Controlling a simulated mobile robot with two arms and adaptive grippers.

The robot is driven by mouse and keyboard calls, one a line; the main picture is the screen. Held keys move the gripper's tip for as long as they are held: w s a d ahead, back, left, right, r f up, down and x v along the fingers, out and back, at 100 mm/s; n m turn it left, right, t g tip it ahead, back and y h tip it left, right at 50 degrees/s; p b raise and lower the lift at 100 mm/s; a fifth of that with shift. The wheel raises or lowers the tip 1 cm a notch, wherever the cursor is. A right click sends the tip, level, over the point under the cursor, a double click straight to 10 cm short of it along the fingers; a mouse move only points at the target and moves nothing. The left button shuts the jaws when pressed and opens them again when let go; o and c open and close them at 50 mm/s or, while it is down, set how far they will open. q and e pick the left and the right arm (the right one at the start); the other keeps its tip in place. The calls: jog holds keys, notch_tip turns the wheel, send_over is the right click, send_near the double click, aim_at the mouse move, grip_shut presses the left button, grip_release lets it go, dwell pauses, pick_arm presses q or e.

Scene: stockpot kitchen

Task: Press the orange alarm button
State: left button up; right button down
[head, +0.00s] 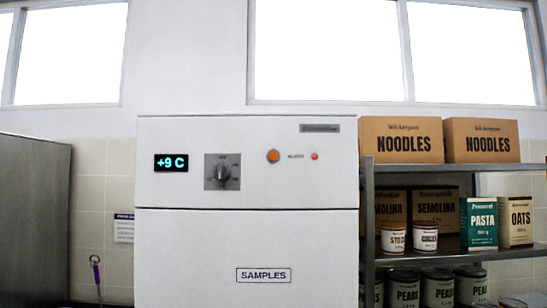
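The orange alarm button (273,157) is on the upper front panel of a white appliance (190,240) in the middle of the head view. A small red lamp (314,156) is lit to its right, with a small label between them. A grey square plate with a rotary knob (221,171) is left of the button. A display (171,163) further left reads +9 C. The lower door carries a SAMPLES label (263,275). Neither of my grippers shows in this view, and nothing covers the button.
A metal shelf (450,170) stands directly right of the appliance, with noodle boxes (402,139), a pasta pack (479,223) and several cans (403,288). A grey cabinet (35,215) is at the left. Windows line the wall above.

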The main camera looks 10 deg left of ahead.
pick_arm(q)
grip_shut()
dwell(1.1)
